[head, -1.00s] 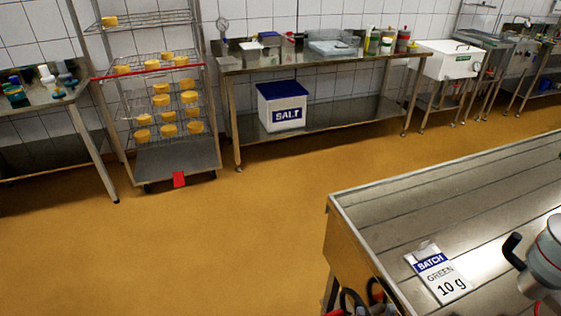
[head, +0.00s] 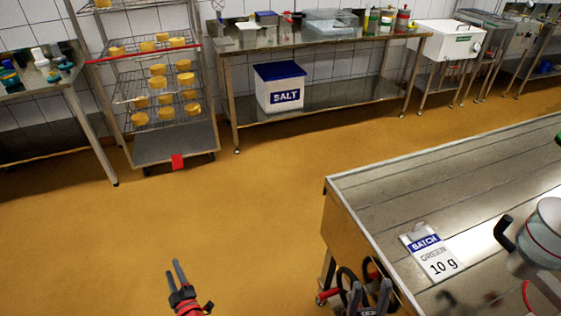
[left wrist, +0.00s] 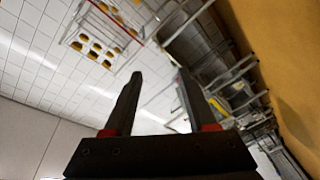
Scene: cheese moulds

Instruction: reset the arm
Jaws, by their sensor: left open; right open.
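My left gripper (head: 176,269) is in the head view at the bottom left, above bare floor. Its two dark fingers point up the picture and stand apart with nothing between them. The left wrist view shows the same gripper (left wrist: 159,76) open and empty, with tiled wall and shelving beyond it. My right gripper (head: 369,288) shows at the bottom edge of the head view, beside the near left side of the steel table. Its dark fingers are apart, and I see nothing held in them. Its lower part is cut off by the frame.
The steel table (head: 372,190) on the right carries a batch card (head: 440,267) and a metal jug (head: 537,238). A rack (head: 175,150) of yellow cheeses, a back bench (head: 330,48) and a salt bin (head: 281,75) stand along the wall. The orange floor (head: 230,200) between is clear.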

